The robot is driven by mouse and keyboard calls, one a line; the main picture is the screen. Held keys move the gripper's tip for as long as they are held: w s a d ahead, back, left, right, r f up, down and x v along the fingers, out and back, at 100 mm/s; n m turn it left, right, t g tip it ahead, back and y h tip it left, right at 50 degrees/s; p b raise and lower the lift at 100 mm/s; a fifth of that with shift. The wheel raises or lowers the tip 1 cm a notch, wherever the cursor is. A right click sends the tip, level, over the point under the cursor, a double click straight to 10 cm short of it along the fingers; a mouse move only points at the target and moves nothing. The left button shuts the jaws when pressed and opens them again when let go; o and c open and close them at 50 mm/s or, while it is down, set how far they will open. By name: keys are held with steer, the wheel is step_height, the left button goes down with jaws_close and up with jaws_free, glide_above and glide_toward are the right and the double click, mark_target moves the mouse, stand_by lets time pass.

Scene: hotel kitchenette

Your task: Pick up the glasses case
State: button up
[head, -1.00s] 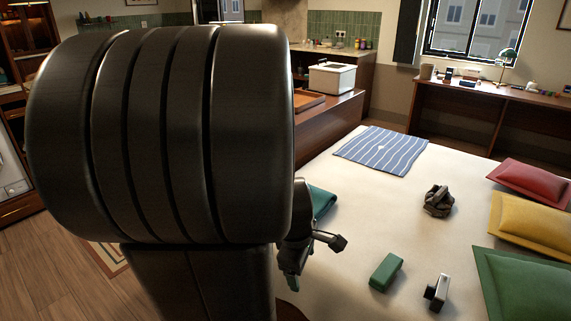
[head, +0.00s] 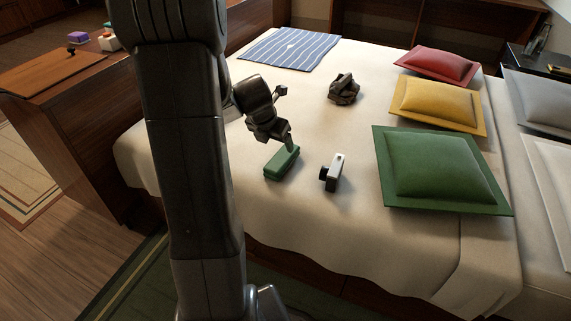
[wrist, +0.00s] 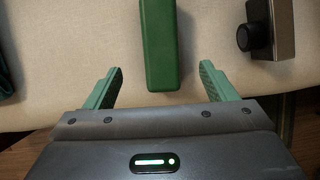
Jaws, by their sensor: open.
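The glasses case appears to be the green oblong box (head: 282,163) lying on the bed, left of a small camera. In the wrist view the green case (wrist: 160,45) lies just beyond my gripper (wrist: 162,82), roughly centred between its two green fingers. The fingers are spread apart and nothing is between their tips except the near end of the case, close to their line. In the head view my gripper (head: 290,146) is at the far side of the case, partly hidden by my wrist. Whether it touches the case cannot be told.
A silver and black camera (head: 334,173) stands right of the case, also in the wrist view (wrist: 268,28). A dark crumpled object (head: 343,89) lies farther back. Green (head: 440,165), yellow (head: 437,103) and red (head: 440,66) cushions line the right. A striped cloth (head: 290,48) lies at the back.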

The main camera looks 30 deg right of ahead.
mark_target(282, 156)
steer(key=b+x, duration=0.3)
steer(key=x, duration=0.7)
steer(key=shift+d+f+b, duration=0.1)
steer(key=shift+f+b, duration=0.15)
steer(key=shift+b, duration=0.15)
steer(key=shift+r, duration=0.1)
steer(key=c, duration=1.1)
